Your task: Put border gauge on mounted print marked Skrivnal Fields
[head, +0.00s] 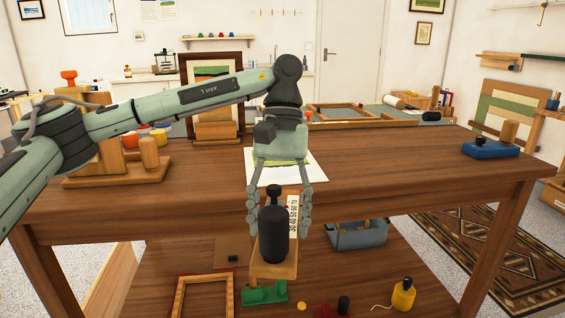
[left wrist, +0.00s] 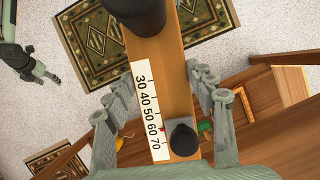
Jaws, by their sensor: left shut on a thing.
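The border gauge (head: 274,236) is a wooden board with a black cylinder, a black knob and a white scale strip. My left gripper (head: 279,222) is shut on it and holds it in front of the table's near edge. In the left wrist view the gauge (left wrist: 168,65) lies between the fingers (left wrist: 172,118), its scale showing 30 to 70. A white-bordered print (head: 313,168) with green in it lies flat on the table behind the gripper, partly hidden; I cannot read its marking. My right gripper (left wrist: 38,70) seems to show at the wrist view's left; its opening is unclear.
The wooden table (head: 400,172) has free room right of the print. A blue tool with a wooden handle (head: 490,149) stands at its right. A framed print (head: 190,75) and wooden stands (head: 153,158) are at the left. A lower shelf holds a grey caddy (head: 357,236) and an empty frame (head: 178,298).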

